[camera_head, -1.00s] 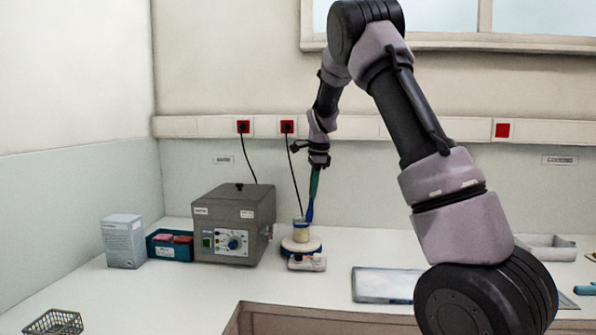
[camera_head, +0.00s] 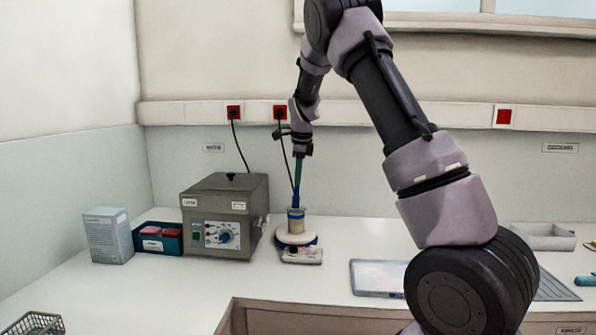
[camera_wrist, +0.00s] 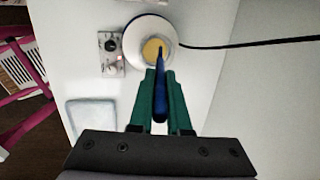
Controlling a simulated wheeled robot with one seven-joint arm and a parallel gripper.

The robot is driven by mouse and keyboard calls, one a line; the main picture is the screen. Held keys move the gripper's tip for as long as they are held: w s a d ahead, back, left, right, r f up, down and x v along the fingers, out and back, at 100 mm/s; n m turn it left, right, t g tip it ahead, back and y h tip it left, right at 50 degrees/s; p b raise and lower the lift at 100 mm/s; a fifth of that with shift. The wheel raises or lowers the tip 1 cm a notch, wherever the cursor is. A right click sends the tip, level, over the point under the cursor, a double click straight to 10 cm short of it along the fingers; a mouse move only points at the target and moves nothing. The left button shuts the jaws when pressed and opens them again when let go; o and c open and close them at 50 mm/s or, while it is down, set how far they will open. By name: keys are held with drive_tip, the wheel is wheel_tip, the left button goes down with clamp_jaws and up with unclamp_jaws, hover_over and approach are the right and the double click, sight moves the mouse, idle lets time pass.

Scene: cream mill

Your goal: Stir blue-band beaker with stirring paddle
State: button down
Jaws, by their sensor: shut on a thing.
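The beaker (camera_head: 296,226), with pale yellow contents and a blue band near its top, stands upright on a round white plate with a blue edge (camera_head: 283,240). My gripper (camera_head: 298,172) is above it, its green fingers shut on the blue stirring paddle (camera_head: 296,199). The paddle hangs nearly upright, and its lower end meets the beaker's mouth. In the wrist view the paddle (camera_wrist: 160,95) lies between the fingers and reaches over the yellow contents (camera_wrist: 153,49). How deep its tip sits is hidden.
A grey box device with dials (camera_head: 222,203) stands close left of the beaker. Farther left are a blue bin (camera_head: 172,246) and a white carton (camera_head: 107,237). A flat tray (camera_head: 378,263) lies to the right. A cable hangs on the wall behind the beaker.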

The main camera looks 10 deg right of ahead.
sight(298, 198)
wheel_tip(298, 198, down, 6)
idle(0.7)
drive_tip(key=shift+f, duration=0.15)
drive_tip(key=shift+d, duration=0.1)
drive_tip(key=shift+w, duration=0.25)
drive_tip(key=shift+s, duration=0.25)
idle(1.0)
drive_tip(key=shift+s, duration=0.1)
